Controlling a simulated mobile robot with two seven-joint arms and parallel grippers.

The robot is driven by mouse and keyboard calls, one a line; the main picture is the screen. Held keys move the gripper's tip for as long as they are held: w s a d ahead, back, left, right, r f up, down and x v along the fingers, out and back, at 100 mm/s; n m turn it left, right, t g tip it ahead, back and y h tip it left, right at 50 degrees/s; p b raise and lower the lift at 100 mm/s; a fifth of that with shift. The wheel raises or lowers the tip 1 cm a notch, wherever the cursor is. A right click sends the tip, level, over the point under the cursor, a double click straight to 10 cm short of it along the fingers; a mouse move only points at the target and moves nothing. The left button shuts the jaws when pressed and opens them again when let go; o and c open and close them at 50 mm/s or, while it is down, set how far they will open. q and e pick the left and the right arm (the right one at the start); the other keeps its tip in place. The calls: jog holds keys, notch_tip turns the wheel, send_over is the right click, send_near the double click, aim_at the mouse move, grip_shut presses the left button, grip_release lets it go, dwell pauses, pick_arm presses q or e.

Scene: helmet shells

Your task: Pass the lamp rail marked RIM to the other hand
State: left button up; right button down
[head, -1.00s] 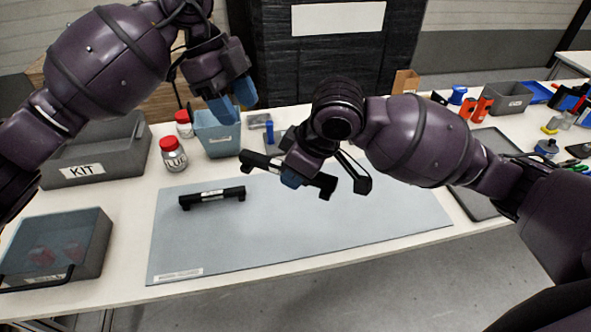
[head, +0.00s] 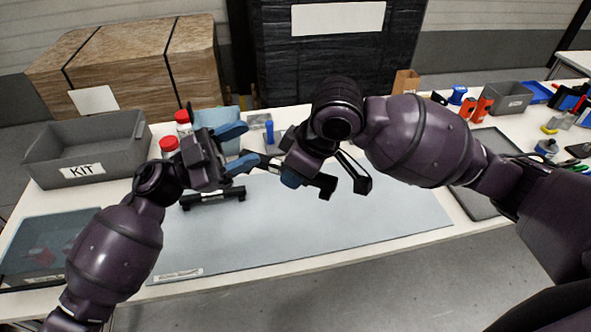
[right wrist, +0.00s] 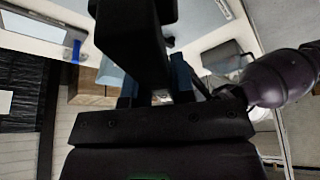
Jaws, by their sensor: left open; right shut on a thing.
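My right gripper (head: 291,177) is shut on a black lamp rail (head: 327,184) with bracket ends, held above the mat. In the right wrist view the held rail (right wrist: 135,40) runs up from between the blue fingertips. My left gripper (head: 243,147) is open, its blue fingers on either side of the held rail's left end, contact unclear. A second black rail (head: 212,197) lies on the mat's left part, partly behind my left gripper. Another black barred piece (head: 361,184) shows just right of the held rail. I cannot read RIM on any of them.
The grey-blue mat (head: 300,240) is clear at the front. A grey KIT bin (head: 85,170) and a dark lidded box (head: 45,250) stand at left. Red-capped bottles (head: 184,120) and a light-blue bin stand behind my left gripper. A dark tray (head: 490,150) lies at right.

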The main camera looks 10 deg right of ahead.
pick_arm(q)
jog(key=a+f+n+t+y, duration=1.45)
jog(key=a+n+t, duration=0.25)
jog(key=n+t, duration=0.25)
jog(key=s+a+f+n+g+y, duration=0.2)
jog(key=s+a+f+g+y, duration=0.1)
jog(key=s+a+f, duration=0.3)
jog(key=s+a+f+n+g+y, duration=0.1)
jog(key=s+a+f+g+y, duration=0.3)
jog(key=s+f, duration=0.7)
jog(key=shift+s+a+f+n+y, duration=0.15)
jog(key=shift+a+f+n+y, duration=0.3)
jog(key=shift+a, duration=0.7)
